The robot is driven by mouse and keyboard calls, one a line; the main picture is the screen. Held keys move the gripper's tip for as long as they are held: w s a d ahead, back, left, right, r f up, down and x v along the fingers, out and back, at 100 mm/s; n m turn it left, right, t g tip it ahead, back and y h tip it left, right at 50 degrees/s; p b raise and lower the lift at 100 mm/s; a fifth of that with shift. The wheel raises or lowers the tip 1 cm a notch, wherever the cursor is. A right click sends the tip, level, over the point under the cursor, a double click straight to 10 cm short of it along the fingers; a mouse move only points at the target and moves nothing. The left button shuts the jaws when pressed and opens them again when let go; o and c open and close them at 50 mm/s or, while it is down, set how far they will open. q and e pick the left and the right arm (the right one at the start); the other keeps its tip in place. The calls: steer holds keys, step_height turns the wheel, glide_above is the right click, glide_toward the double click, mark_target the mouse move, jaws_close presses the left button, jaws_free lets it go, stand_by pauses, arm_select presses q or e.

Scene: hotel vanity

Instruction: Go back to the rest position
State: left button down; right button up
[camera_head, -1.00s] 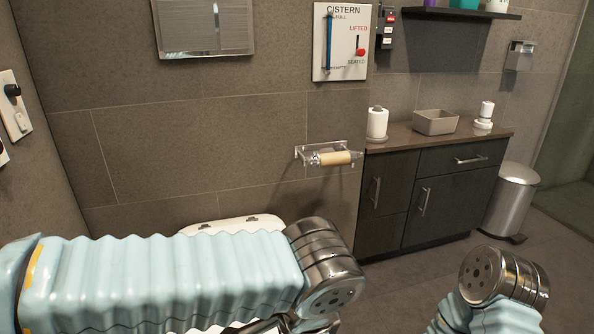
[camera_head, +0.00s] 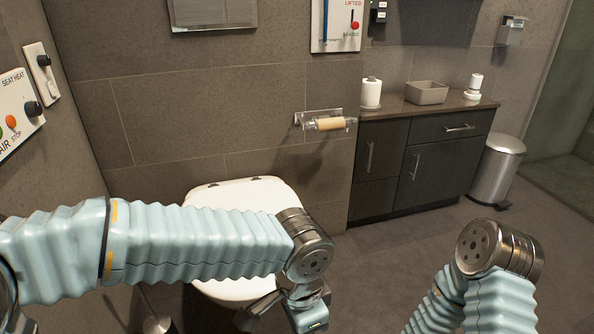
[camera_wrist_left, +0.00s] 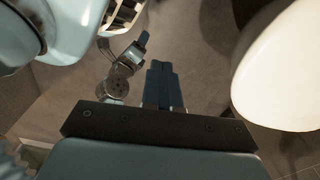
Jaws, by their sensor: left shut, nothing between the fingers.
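My left arm crosses the lower left of the head view in front of the toilet. My left gripper (camera_head: 250,318) hangs below its steel wrist joint, only partly visible there. In the left wrist view its dark fingers (camera_wrist_left: 160,68) are together and empty, with grey floor beyond. My right arm rises at the lower right of the head view, with its gripper hidden. In the left wrist view a small arm end with a dark tip (camera_wrist_left: 143,38) seems to be my right gripper; its jaws are too small to read.
The white toilet (camera_head: 225,195) is close behind my left arm and also fills the right of the left wrist view (camera_wrist_left: 285,75). A roll holder (camera_head: 328,122), a dark cabinet (camera_head: 430,165) and a steel bin (camera_head: 497,170) stand farther back. Floor between cabinet and right arm is clear.

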arm_select(q)
step_height(320, 180, down, 15)
steer(key=w+a+n+g+h+p, duration=0.2)
steer(key=w+n+h+p, duration=0.15)
steer(key=n, duration=0.35)
steer(key=s+a+f+n+t+p, duration=0.2)
steer(key=s+a+f+n+p, duration=0.1)
steer(key=a+f+n, duration=0.5)
step_height(320, 180, down, 4)
steer(key=shift+s+a+f+t+p, duration=0.15)
steer(key=shift+s+a+t+p, duration=0.15)
steer(key=shift+s+a, duration=0.75)
steer(key=shift+w+a+h, duration=0.1)
steer(key=shift+w+h, duration=0.05)
steer(key=shift+h, duration=0.1)
